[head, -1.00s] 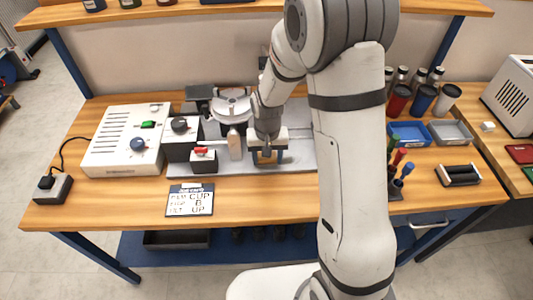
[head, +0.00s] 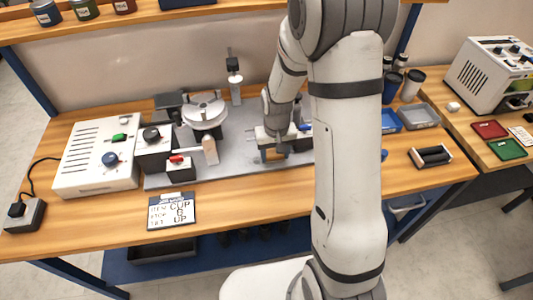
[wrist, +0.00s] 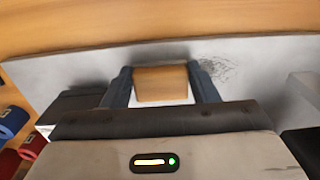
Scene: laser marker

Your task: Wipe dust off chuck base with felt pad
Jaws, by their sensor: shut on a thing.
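My gripper (wrist: 160,88) is shut on the felt pad (wrist: 161,84), a tan block with a white underside. In the head view my gripper (head: 274,150) holds the pad (head: 273,155) over the right part of the grey base plate (head: 233,157). I cannot tell whether the pad touches the plate. A grey, speckled dust patch (wrist: 213,69) lies on the plate just right of the pad in the wrist view. The round chuck (head: 204,111) stands on the plate, left of my gripper in the head view.
A white control box (head: 97,155) and a black-knobbed box (head: 152,139) stand left of the plate. A sign (head: 172,211) lies in front. My arm hides part of the bench.

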